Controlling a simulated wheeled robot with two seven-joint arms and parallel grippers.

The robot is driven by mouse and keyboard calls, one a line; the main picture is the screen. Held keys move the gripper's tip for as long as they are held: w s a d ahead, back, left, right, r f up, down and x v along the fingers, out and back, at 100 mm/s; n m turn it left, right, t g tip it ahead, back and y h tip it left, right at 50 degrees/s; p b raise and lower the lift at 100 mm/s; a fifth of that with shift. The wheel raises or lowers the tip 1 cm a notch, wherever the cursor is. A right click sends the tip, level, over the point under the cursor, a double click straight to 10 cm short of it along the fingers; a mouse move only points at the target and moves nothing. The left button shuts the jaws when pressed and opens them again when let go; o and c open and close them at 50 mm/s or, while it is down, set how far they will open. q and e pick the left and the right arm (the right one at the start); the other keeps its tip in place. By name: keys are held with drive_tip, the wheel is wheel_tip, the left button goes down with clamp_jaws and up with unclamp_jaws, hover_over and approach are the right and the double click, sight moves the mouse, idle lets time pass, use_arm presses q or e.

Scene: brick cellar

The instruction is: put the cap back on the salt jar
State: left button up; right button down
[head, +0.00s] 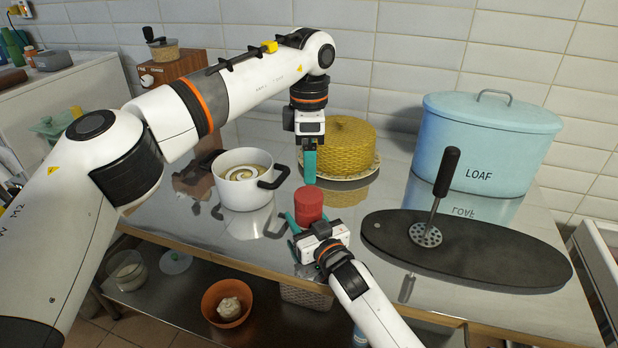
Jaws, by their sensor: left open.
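A red cylinder (308,204), which looks like the salt jar, stands upright near the counter's front edge, its lower part partly hidden. I cannot tell whether its red top is a separate cap. My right gripper (308,222) reaches it from the front, with teal fingers at its sides, and appears shut on it. My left gripper (309,178) points down just above and behind the red cylinder, apart from it in the picture. It is open, seen edge-on, with nothing visible in it.
A white pot (244,195) stands left of the cylinder. A yellow woven dome (345,147) on a plate is behind. A dark board (500,255) with a masher (437,200) lies right, before a blue loaf bin (480,150). An orange bowl (226,312) is on the shelf below.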

use_arm(q)
wheel_tip(320, 180, up, 4)
drive_tip(key=shift+f, duration=0.15)
use_arm(e)
drive_tip(key=shift+c, duration=2.4)
unclamp_jaws()
use_arm(q)
drive_tip(key=shift+f, duration=0.1)
use_arm(e)
drive_tip(key=v, duration=1.2)
